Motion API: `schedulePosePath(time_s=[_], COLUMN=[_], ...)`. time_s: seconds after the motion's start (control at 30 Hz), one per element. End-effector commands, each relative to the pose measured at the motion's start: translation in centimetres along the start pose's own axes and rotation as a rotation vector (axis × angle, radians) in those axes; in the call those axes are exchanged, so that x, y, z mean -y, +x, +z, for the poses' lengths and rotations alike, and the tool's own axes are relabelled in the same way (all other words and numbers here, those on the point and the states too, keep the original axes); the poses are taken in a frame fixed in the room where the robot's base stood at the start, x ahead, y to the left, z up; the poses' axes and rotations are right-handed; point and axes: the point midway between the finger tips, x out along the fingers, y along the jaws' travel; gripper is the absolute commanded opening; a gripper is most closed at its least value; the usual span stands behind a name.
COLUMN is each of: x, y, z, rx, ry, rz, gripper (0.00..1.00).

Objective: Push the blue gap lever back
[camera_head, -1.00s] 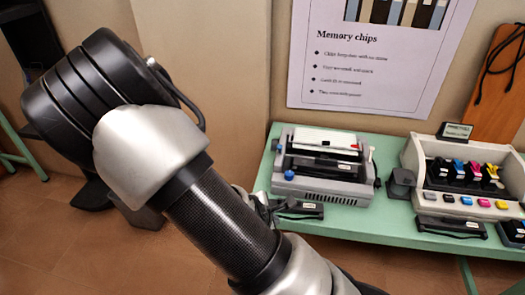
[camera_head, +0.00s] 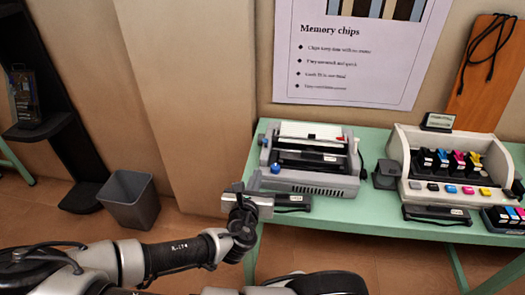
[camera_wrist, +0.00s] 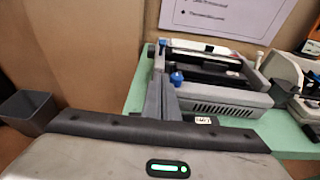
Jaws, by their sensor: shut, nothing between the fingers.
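The grey printer (camera_head: 308,160) stands on the green table, with its white and dark top parts visible. Two blue pieces show at its left side: a knob-like one at the near left corner (camera_head: 275,169) and a smaller one farther back (camera_head: 265,142). In the wrist view the near blue piece (camera_wrist: 176,77) is just right of my fingertips, and the far one (camera_wrist: 162,42) is beyond them. I cannot tell for sure which is the gap lever. My gripper (camera_head: 236,188) is shut and empty, just left of the printer's near left corner. In the wrist view its fingers (camera_wrist: 162,90) point towards the printer; contact is unclear.
A dark labelled block (camera_head: 293,202) lies in front of the printer. A small dark grey block (camera_head: 387,174) and a cartridge unit (camera_head: 450,170) stand to the right on the green table (camera_head: 360,215). A grey bin (camera_head: 128,200) stands on the floor at left.

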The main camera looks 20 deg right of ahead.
Motion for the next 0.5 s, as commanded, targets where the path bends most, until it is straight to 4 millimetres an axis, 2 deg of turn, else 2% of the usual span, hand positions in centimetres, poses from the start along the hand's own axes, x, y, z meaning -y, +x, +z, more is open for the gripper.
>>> schedulePosePath(time_s=[0.13,0.27,0.33,0.5], x=[0.0,0.1,-0.4,-1.2], y=[0.6,2.5,3.0,3.7], z=[-0.1,0.0,-0.8,-0.6], rx=[-0.002,-0.001,0.001,0.007], ry=[0.002,0.005,0.005,0.005], rz=[-0.002,-0.004,0.004,0.011], gripper=[0.00,0.00,0.00,0.00])
